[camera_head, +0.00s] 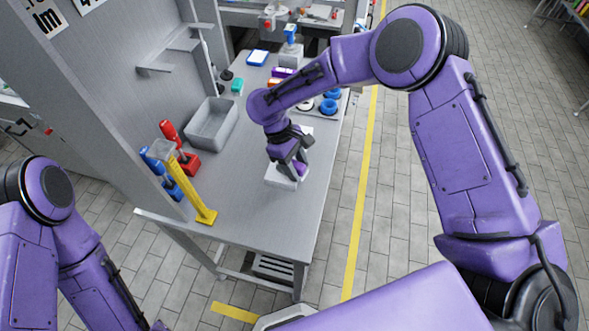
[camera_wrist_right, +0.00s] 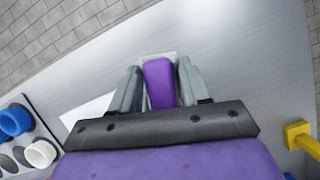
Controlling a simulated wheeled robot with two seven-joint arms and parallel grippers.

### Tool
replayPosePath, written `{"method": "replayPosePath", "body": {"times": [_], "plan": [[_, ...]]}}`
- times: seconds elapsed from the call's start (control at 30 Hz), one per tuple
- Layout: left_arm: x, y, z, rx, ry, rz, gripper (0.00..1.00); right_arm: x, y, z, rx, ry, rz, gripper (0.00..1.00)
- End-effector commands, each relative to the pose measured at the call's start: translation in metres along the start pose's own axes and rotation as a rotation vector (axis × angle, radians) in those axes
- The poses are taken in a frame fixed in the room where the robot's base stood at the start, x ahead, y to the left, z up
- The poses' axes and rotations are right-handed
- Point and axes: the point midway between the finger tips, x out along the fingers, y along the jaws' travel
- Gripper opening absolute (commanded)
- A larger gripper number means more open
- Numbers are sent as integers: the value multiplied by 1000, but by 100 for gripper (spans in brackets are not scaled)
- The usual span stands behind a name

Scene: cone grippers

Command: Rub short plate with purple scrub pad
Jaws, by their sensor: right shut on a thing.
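The purple scrub pad (camera_head: 301,168) is held between the fingers of my right gripper (camera_head: 292,166), low over the grey workbench. In the right wrist view the pad (camera_wrist_right: 159,84) fills the gap between both fingers. The short plate looks like the small pale block (camera_head: 279,178) right under the pad; its edge also shows past the pad in the wrist view (camera_wrist_right: 157,56). The pad and gripper hide much of the plate. The pad seems to touch the plate, but I cannot tell for certain. My left arm shows at the lower left, without its gripper.
A grey bin (camera_head: 211,128) stands left of the gripper. Nearer are a red-handled tool in a red holder (camera_head: 188,160), a blue one (camera_head: 172,188) and a yellow stand (camera_head: 206,214). The bench's near right part is clear.

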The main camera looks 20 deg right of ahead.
Motion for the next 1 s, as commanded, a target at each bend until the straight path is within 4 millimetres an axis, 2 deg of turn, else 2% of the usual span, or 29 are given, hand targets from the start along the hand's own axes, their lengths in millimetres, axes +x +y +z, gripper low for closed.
{"method": "replayPosePath", "body": {"times": [0.17, 0.6, 0.87, 1.0], "plan": [[-8, -1, -3, 0, 0, 0, 0, 1, -1, 0, -1, -1, 2, 21], [-29, -3, -12, 0, 0, 0, 0, 4, -38, 10, 1, -1, 1, 21], [-28, -2, -12, 0, 0, 0, 0, 5, -39, 9, 1, 1, 1, 21], [-30, -3, -12, 0, 0, 0, 0, -5, -38, 13, 1, 1, 2, 21]]}}
